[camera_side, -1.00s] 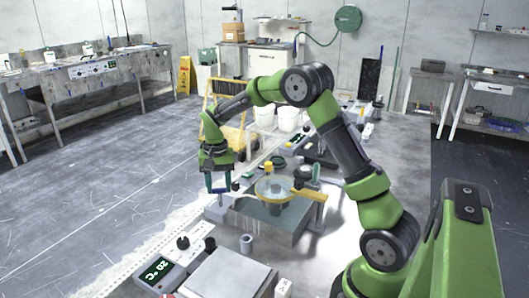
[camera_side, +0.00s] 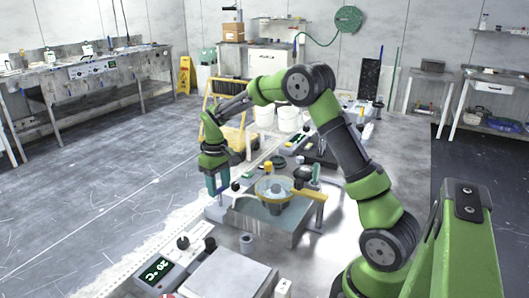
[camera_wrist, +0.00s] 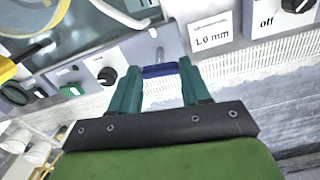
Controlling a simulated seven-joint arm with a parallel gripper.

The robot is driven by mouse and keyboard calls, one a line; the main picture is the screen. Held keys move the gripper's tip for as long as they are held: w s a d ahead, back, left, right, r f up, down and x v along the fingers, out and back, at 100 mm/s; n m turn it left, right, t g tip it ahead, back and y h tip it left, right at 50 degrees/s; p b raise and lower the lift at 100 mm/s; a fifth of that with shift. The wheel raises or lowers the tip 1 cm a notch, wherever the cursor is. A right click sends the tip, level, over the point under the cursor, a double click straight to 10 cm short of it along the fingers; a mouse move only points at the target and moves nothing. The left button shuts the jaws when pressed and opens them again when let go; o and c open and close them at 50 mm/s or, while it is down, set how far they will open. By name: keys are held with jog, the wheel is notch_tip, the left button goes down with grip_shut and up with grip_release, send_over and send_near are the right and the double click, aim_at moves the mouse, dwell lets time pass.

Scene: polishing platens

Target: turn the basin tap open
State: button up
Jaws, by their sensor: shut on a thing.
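My gripper (camera_side: 217,190) points down at the left edge of the polishing unit (camera_side: 272,230) in the side view. In the wrist view its teal fingers (camera_wrist: 160,78) are shut on a short blue bar, the tap handle (camera_wrist: 160,70), which spans the gap between them. A grey metal stem (camera_wrist: 156,42) shows just beyond the handle. In the side view the fingers hide most of the tap. The platen has a yellow ring (camera_side: 261,194) and a yellow arm (camera_side: 310,194), to the right of my gripper.
In the wrist view a panel with a black knob (camera_wrist: 107,75) and a green button (camera_wrist: 71,90) lies left of the handle. A "1.0 mm" label (camera_wrist: 213,38) and another black knob (camera_wrist: 294,5) lie right. A temperature controller (camera_side: 163,268) stands in front in the side view.

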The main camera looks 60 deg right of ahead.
aim_at(219, 188)
jog(key=shift+n, duration=0.3)
jog(key=o, duration=1.1)
jog(key=shift+c, duration=0.2)
notch_tip(219, 188, up, 17)
